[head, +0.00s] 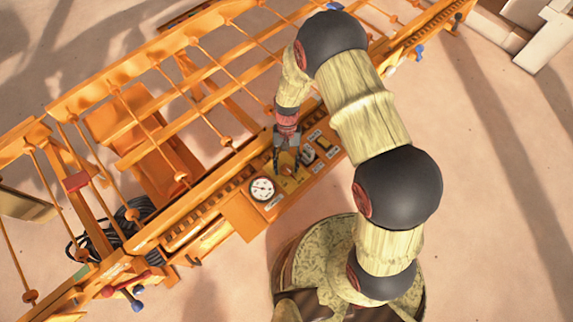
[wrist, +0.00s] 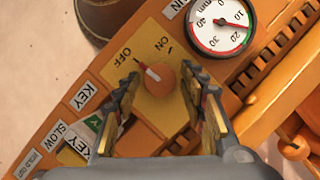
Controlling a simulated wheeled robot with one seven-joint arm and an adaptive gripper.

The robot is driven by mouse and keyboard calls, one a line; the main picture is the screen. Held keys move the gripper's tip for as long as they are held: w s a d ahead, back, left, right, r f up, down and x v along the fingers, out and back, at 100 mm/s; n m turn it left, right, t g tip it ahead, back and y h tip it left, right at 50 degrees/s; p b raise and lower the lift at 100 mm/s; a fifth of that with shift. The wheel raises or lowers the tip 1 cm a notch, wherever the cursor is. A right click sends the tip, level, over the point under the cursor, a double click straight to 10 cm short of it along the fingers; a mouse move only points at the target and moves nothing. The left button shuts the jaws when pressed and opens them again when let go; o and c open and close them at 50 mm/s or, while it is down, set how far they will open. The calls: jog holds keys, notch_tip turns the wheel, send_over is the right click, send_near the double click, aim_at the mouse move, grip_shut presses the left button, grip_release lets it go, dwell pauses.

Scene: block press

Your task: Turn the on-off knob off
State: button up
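The on-off knob (wrist: 160,80) is a round orange knob on a yellow plate (wrist: 178,118) marked OFF and ON. Its red-and-white pointer slants up and left, toward the OFF word. In the head view the yellow plate (head: 291,184) lies beside the gauge, and the knob is too small to make out. My gripper (wrist: 162,75) is open, with one finger on each side of the knob. Gaps show between the fingers and the knob; I cannot tell the height of the tips above the plate. In the head view my gripper (head: 287,170) points down at the panel.
A round white gauge (wrist: 220,24) sits close to the right finger; it also shows in the head view (head: 262,189). A key switch label (wrist: 84,96) lies left of the plate. An orange railing (head: 150,120) runs behind the panel.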

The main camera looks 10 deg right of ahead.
jog(key=shift+o, duration=0.7)
jog(key=shift+w+r, duration=0.1)
jog(key=v, duration=1.1)
jog(key=shift+r, duration=0.4)
jog(key=shift+w, duration=0.1)
